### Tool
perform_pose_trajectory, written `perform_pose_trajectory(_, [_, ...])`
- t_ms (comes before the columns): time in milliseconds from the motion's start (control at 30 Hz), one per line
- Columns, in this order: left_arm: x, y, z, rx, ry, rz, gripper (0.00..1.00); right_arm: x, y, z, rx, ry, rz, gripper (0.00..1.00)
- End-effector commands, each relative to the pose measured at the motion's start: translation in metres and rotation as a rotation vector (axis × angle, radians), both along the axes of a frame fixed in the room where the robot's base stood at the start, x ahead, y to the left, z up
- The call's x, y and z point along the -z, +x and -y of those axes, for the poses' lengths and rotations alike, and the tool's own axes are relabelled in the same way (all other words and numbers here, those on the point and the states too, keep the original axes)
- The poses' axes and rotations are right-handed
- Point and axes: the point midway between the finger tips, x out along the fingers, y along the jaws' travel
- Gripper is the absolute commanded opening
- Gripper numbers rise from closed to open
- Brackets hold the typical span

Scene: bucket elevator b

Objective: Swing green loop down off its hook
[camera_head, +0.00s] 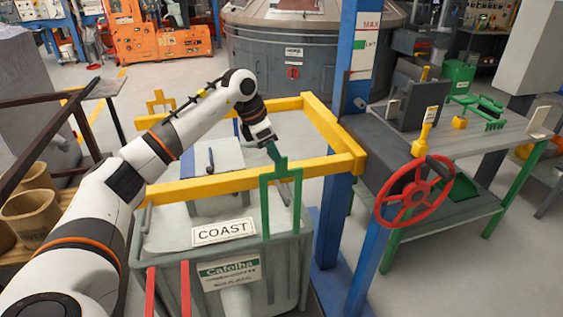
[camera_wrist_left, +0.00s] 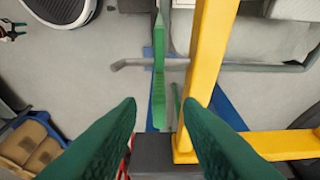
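The green loop (camera_head: 265,208) stands upright at the front right of the yellow frame (camera_head: 225,183), a tab rising from its top bar. In the left wrist view the green loop (camera_wrist_left: 158,88) runs edge-on down the middle, beside the yellow bar (camera_wrist_left: 207,62). My left gripper (camera_head: 272,150) is just above the loop's tab in the head view. In the left wrist view its two green fingers (camera_wrist_left: 166,108) are spread wide, with nothing clasped; the loop lies between their tips in the picture. I cannot make out the hook clearly. My right gripper is not in view.
A grey bin (camera_head: 268,270) with a COAST label (camera_head: 223,232) stands under the frame. Red bars (camera_head: 186,288) rise at its front left. A blue post (camera_head: 350,60) and a red handwheel (camera_head: 412,193) are to the right. Wooden pots (camera_head: 32,215) stand at left.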

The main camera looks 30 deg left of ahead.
Motion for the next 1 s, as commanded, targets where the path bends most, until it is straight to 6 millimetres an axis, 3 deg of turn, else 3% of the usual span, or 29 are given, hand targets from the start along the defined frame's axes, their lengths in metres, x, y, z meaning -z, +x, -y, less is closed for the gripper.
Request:
perform_pose_trajectory(100, [0.021,0.006,0.006,0.001,-0.001,-0.003,0.33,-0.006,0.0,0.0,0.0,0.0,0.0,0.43])
perform_pose_trajectory(300, [0.044,0.014,0.012,-0.001,-0.001,-0.001,0.33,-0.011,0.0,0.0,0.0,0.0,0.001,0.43])
perform_pose_trajectory(700, [0.051,0.016,0.014,0.0,-0.001,0.0,0.33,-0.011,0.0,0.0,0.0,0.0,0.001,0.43])
perform_pose_trajectory(900, [0.051,0.016,0.014,0.0,-0.001,0.002,0.0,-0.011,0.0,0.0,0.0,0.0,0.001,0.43])
perform_pose_trajectory(1000, [0.051,0.016,0.014,0.0,-0.001,0.002,0.0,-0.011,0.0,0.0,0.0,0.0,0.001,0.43])
